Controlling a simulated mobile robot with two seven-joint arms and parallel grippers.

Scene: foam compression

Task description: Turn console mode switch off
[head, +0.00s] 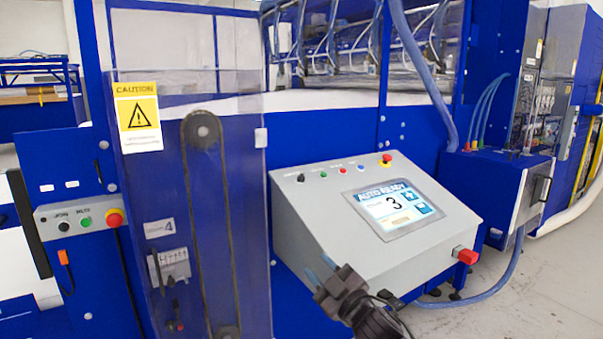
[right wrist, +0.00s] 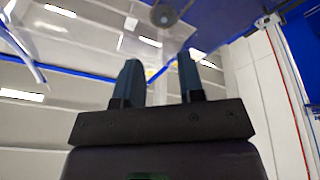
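The grey sloped console (head: 315,228) stands at centre right on the blue machine. My right gripper (head: 322,268) is in front of the console's lower left face, below the panel. In the right wrist view its two fingers (right wrist: 160,78) are apart with nothing between them. My left gripper is not in view.
A red knob (head: 466,256) sticks out at the console's lower right, and a red button on yellow (head: 385,160) is at its top. A clear guard with a caution sign (head: 138,117) stands left. A small button box (head: 80,219) is farther left. Floor is open at right.

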